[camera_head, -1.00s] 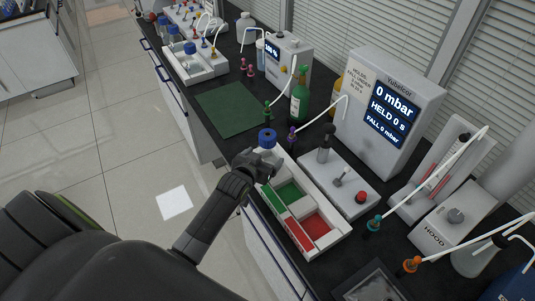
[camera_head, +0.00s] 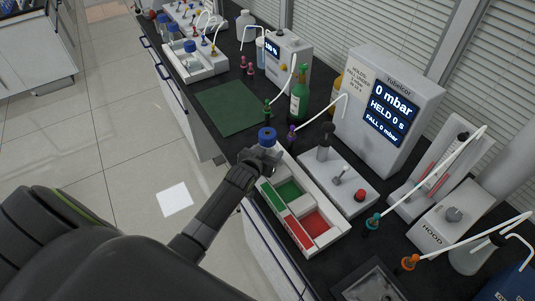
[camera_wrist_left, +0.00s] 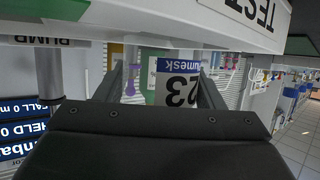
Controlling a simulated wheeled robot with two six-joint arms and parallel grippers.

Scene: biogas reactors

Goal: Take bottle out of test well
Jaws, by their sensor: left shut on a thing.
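The bottle has a blue cap (camera_head: 267,135), which shows at the far end of the white tray (camera_head: 337,243). My left gripper (camera_head: 262,157) is shut around the bottle's body just below the cap and hides most of it. In the left wrist view, which is upside down, the bottle's label (camera_wrist_left: 181,84) with "23" shows between the two fingers. The tray edge marked TEST (camera_wrist_left: 250,12) lies close by. I cannot tell whether the bottle's base is clear of its well. My right gripper is not in view.
The tray has a green compartment (camera_head: 289,191) and a red one (camera_head: 316,223). A green mat (camera_head: 228,107) lies clear beyond it. A green bottle (camera_head: 299,100), a purple-topped fitting (camera_head: 291,134) with a white tube, and a pressure unit (camera_head: 390,105) stand close by.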

